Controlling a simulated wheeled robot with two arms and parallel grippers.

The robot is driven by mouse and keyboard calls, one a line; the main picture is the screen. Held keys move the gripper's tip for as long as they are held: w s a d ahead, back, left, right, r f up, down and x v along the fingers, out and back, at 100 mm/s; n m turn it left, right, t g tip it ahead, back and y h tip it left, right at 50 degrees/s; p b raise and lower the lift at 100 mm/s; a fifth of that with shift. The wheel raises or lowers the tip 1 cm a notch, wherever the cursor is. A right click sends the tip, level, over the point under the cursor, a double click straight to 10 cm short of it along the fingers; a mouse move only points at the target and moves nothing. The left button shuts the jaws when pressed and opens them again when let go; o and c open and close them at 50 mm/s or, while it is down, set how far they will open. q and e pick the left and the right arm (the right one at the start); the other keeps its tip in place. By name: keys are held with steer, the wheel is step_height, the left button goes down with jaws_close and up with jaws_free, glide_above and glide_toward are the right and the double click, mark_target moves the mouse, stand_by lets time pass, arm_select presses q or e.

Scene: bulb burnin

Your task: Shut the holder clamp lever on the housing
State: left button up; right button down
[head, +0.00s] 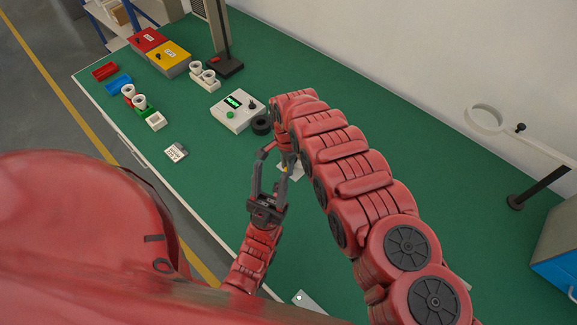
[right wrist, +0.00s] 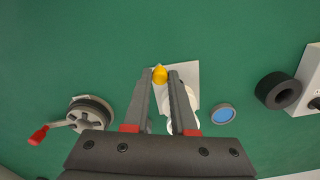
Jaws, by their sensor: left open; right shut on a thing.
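The housing (right wrist: 189,77) is a white plate with a round white part, on the green bench, partly hidden by my right gripper's fingers. A yellow lever tip (right wrist: 160,74) sits at its edge, between the fingertips of my right gripper (right wrist: 161,79), which is shut on it. The rest of the lever and the clamp are hidden. In the head view my right wrist covers most of that gripper, and a bit of the white housing (head: 297,172) shows beside it. My left gripper (head: 271,171) is open and empty, close to the housing on its left.
A white control box (head: 237,111) with a green display and a black ring (head: 262,125) stand beyond the grippers. A wheel with a red crank (right wrist: 86,113) and a blue disc (right wrist: 223,113) flank the housing. Bulb holders (head: 135,96) and bins are far left. The right bench is mostly clear.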

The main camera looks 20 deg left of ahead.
stand_by(0.4)
steer(key=c, duration=0.7)
jaws_free()
steer(key=shift+r+b, duration=0.4)
steer(key=shift+r, duration=0.5)
step_height(320, 180, up, 7)
steer(key=b, duration=0.2)
steer(key=shift+f+b, duration=0.1)
steer(key=shift+b, duration=0.2)
step_height(320, 180, up, 9)
steer(key=p, duration=0.8)
steer(key=shift+f, duration=0.1)
steer(key=shift+s+f, duration=0.1)
